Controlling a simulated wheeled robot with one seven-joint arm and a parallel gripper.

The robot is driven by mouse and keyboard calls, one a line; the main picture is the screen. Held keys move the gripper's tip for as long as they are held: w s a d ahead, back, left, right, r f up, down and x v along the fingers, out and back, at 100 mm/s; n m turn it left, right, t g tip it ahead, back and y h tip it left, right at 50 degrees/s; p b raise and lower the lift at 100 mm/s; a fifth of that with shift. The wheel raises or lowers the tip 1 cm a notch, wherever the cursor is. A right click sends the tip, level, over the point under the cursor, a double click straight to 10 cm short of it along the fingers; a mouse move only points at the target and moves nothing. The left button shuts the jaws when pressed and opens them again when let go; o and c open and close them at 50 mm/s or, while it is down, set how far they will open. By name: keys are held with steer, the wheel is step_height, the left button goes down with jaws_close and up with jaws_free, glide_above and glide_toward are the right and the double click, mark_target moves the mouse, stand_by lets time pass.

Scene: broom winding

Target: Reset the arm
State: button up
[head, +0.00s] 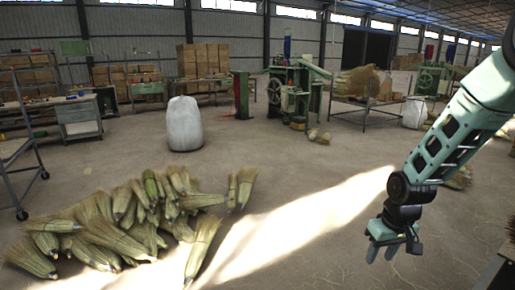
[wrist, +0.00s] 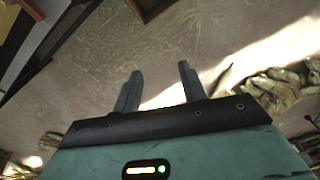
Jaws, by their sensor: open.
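My green arm (head: 460,125) comes in from the right edge of the head view and bends downward. My gripper (head: 381,254) hangs at its end, pointing down over the bare floor, apart from any object. In the wrist view my gripper (wrist: 161,88) shows two grey fingers spread apart with nothing between them. The floor lies beyond the fingertips.
A pile of brooms (head: 120,225) lies on the floor at the left; brooms (wrist: 285,88) also show at the wrist view's right. A white sack (head: 185,124) stands behind the pile. A dark table edge (head: 490,270) is at the lower right. The middle floor is clear.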

steer(key=s+a+r+n, duration=0.2)
steer(key=s+a+r, duration=0.45)
steer(key=a, duration=0.45)
steer(key=s+a+r+n, duration=0.2)
steer(key=s+a+r, duration=0.1)
steer(key=s, duration=0.7)
steer(key=s+a+r+n+g, duration=0.1)
steer(key=s+a+r, duration=0.3)
steer(key=s, duration=0.6)
steer(key=shift+a+n, duration=0.7)
steer(key=shift+a, duration=0.05)
steer(key=shift+r, duration=0.1)
